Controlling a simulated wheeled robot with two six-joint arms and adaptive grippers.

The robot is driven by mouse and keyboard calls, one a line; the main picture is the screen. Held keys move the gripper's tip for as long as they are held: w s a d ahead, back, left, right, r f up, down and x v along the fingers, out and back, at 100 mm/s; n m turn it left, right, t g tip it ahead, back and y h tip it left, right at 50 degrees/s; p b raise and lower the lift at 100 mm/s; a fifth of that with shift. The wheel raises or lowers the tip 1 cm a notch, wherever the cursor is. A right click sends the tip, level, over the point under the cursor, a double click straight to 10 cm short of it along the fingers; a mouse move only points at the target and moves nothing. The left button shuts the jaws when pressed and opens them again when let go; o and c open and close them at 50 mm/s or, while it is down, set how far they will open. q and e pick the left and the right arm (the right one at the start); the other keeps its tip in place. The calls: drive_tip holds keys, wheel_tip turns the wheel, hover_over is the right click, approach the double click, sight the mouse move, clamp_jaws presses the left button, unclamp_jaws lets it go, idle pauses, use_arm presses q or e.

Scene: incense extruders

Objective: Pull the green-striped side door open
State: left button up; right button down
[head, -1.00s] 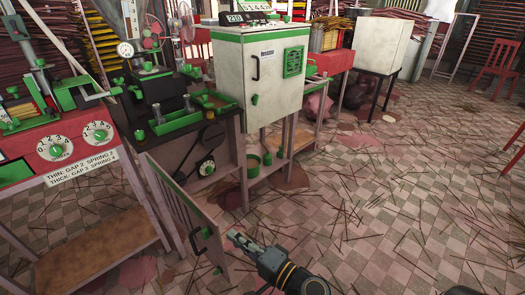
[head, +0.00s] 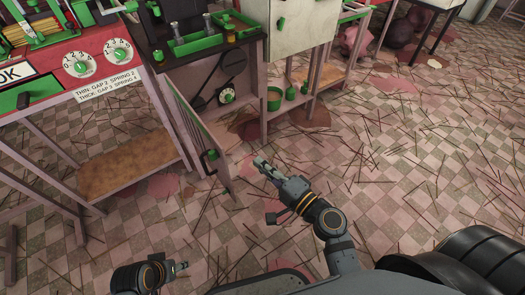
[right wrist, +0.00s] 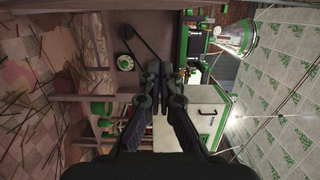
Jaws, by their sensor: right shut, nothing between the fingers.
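The green-striped side door (head: 192,135) of the black-topped machine stands ajar, swung out toward me. Its free edge, on the right, is away from the frame. A dark handle with green ends (head: 211,155) sits near that edge. Behind the door, the open cabinet shows a belt and a dial (head: 227,96); the dial also shows in the right wrist view (right wrist: 125,62). My right gripper (head: 259,163) is shut and empty, to the right of the door and apart from it. Its closed fingers show in the right wrist view (right wrist: 159,68). My left gripper (head: 182,266) is low, its fingers too small to read.
A red machine with dials (head: 100,60) and a wooden lower shelf (head: 125,165) stands left of the door. A white cabinet (head: 297,25) stands to the right, with a green pot (head: 274,98) below. The tiled floor (head: 390,190) in front is open, littered with thin sticks.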

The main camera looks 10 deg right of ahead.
use_arm(q)
drive_tip(key=shift+w+a+f+t+b, duration=0.15)
drive_tip(key=shift+f+t+b, duration=0.1)
drive_tip(key=shift+f, duration=0.2)
drive_tip(key=shift+w+f+t+b, duration=0.15)
drive_tip(key=shift+f+b, duration=0.1)
drive_tip(key=shift+f, duration=0.2)
use_arm(e)
drive_tip(key=s, duration=0.6)
drive_tip(key=shift+s+a, duration=0.25)
use_arm(q)
drive_tip(key=shift+s, duration=0.15)
